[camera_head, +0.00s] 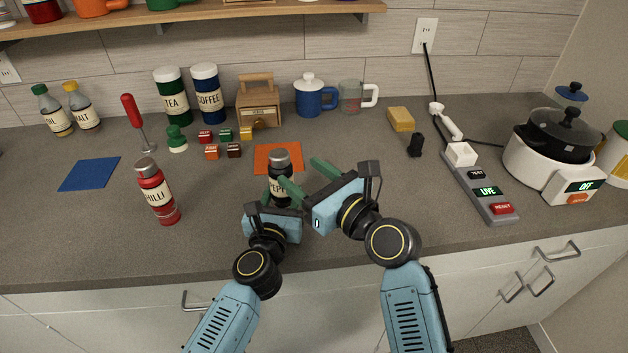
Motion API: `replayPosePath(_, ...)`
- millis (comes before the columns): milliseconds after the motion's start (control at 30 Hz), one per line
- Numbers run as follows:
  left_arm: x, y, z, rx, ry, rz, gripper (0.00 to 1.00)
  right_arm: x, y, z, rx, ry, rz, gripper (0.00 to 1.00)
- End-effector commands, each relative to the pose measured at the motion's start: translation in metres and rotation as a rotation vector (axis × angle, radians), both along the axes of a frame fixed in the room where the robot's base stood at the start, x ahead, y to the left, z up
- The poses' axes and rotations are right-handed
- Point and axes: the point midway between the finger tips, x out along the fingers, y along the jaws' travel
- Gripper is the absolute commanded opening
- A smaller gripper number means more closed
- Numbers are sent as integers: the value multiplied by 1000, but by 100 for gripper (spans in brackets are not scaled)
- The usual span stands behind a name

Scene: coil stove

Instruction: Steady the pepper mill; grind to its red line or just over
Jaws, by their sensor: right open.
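The pepper mill (281,162), dark with a grey top and a pale label, stands upright at the front edge of the orange mat (263,156). No red line can be made out on it. My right gripper (307,179) is open just right of the mill, its green fingers pointing left toward it; the nearer finger overlaps the mill's side in the picture. My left gripper (273,208) is directly in front of the mill's lower body. Its fingers are mostly hidden, so I cannot tell whether they hold the mill.
Several small blocks (212,152) lie behind the mill. A power strip (480,188) and white cooker (545,168) are at right.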

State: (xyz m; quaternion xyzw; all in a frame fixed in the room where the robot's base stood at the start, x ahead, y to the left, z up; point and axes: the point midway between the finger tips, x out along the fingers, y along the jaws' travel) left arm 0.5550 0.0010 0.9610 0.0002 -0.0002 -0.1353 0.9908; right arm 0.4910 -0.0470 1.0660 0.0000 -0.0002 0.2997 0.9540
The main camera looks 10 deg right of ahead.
Motion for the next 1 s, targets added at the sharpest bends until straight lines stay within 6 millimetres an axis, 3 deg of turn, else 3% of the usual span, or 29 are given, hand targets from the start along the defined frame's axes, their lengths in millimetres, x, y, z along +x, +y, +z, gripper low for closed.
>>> replayPosePath(200, 0, 1, -1, 0, 1, 1, 20, -16, -11, 0, 0, 0, -1, 59)
replayPosePath(600, 0, 1, -1, 1, 1, 1, 20, -14, -11, 2, -9, -13, -3, 59)
replayPosePath(767, 0, 1, -1, 0, 1, 1, 20, 9, -1, 15, -100, -126, -30, 59)
replayPosePath(1000, 0, 1, 0, 0, 1, 1, 20, 66, 24, 60, -412, -540, -138, 59)
